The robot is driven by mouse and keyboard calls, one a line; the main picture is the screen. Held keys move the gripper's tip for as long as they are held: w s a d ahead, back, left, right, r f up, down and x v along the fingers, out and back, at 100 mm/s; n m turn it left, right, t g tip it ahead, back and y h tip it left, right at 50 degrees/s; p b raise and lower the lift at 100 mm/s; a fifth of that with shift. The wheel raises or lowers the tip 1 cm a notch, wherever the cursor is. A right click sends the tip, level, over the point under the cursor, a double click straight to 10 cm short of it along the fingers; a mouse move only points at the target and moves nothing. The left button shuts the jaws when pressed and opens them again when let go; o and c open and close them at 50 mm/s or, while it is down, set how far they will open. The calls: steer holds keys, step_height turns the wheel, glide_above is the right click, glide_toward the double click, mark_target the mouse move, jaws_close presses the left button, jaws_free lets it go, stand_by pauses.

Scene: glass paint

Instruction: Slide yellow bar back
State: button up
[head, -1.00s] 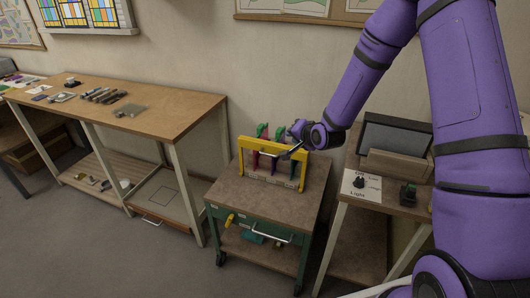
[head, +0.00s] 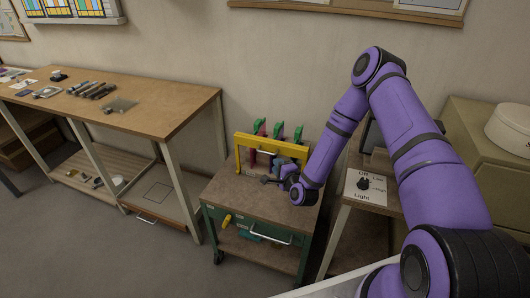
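The yellow bar (head: 246,139) is a frame standing upright across the rack on the green cart (head: 224,189). Several green-handled tools (head: 279,130) stand behind its top rail, with a red or pink part showing below the rail. My gripper (head: 267,180) is low over the cart top, in front of the bar and below its top rail, toward the right side. The fingers are small and dark here, and my wrist hides the bar's right lower part. I cannot tell whether the fingers are open or touch anything.
A long wooden workbench (head: 150,100) with small tools stands at left. A side table at right carries a light switch panel (head: 366,187) with a black knob.

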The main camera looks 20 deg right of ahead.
mark_target(266, 153)
steer(key=x, duration=1)
steer(key=shift+w, duration=0.25)
jaws_close()
